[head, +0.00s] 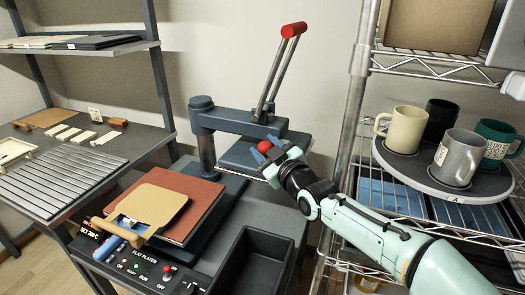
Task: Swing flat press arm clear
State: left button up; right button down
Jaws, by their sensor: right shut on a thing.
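The flat press has a dark blue-grey swing arm (240,122) on a round post (203,125). Its upper platen (238,158) hangs under the arm, to the right of the post and away from the lower bed. A lever with a red grip (294,30) points up from the arm. My right gripper (267,152) is at the platen's front right and is shut on the red knob (265,147). The lower bed holds a reddish-brown pad (203,205) with a tan piece (160,203) on it. My left gripper is not in view.
A wire rack at the right holds a round tray (400,168) with several mugs, such as a cream one (405,129). A dark open bin (258,262) sits in front of the press. A control panel (140,262) is at the press's front. A slatted shelf (65,175) stands left.

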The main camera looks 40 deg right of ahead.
jog(key=shift+s+d+r, duration=0.15)
jog(key=shift+r, duration=0.3)
jog(key=c, duration=0.8)
grip_release()
jog(key=shift+o, duration=1.1)
jog(key=shift+s, duration=0.2)
jog(key=shift+f, duration=0.25)
